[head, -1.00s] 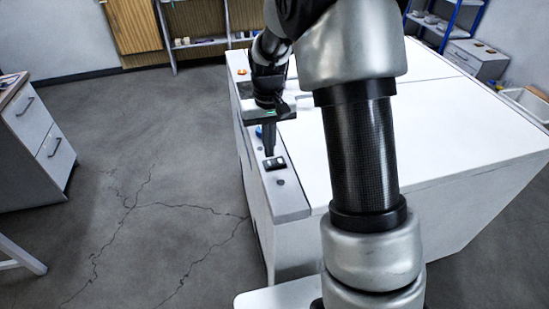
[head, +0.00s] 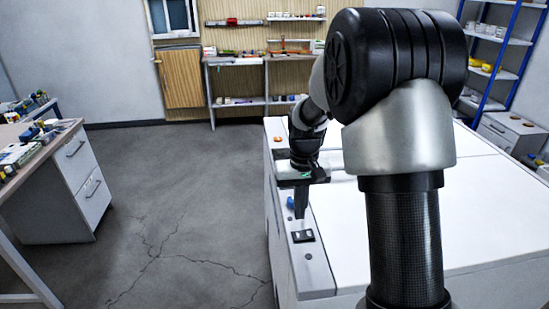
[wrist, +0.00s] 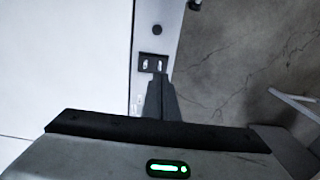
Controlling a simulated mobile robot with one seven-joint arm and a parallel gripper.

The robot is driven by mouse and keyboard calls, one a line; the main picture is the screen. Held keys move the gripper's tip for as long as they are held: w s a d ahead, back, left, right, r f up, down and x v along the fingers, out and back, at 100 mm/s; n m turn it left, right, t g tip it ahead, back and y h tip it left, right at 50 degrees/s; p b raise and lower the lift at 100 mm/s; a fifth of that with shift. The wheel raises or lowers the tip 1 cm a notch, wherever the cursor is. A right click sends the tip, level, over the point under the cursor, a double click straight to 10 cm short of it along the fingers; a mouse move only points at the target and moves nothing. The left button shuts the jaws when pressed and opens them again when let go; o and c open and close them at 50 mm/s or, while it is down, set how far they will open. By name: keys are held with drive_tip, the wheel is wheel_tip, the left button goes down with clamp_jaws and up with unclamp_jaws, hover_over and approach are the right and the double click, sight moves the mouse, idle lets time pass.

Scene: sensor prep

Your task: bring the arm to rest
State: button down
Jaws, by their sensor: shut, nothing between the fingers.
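My arm reaches over a white cabinet (head: 450,220) in the head view. My gripper (head: 301,216) points down above the grey strip (head: 318,272) along the cabinet's left edge. Its fingers are shut with nothing between them. The fingertips appear just behind a black rocker switch (head: 303,236) set in the strip. In the wrist view the shut fingers (wrist: 160,80) end close to the switch (wrist: 153,63); I cannot tell the exact height of the gap.
A blue knob (head: 290,202) and an orange button (head: 278,139) are on the strip. A workbench with drawers (head: 75,185) stands at the left, and a blue-framed shelf (head: 500,60) at the back right. Cracked floor (head: 180,230) left of the cabinet is open.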

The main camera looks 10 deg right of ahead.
drive_tip(key=s+r+t+p, duration=0.1)
drive_tip(key=s+r+p, duration=0.1)
drive_tip(key=s+r, duration=0.5)
drive_tip(key=s+r+t+p, duration=0.15)
drive_tip(key=s+r, duration=0.25)
drive_tip(key=r, duration=0.7)
drive_tip(key=s+r+t+p, duration=0.1)
drive_tip(key=s+r, duration=0.1)
drive_tip(key=s, duration=0.4)
drive_tip(key=s+r+t+p, duration=0.1)
drive_tip(key=s+r+t, duration=0.1)
drive_tip(key=s, duration=0.5)
drive_tip(key=shift+r, duration=0.85)
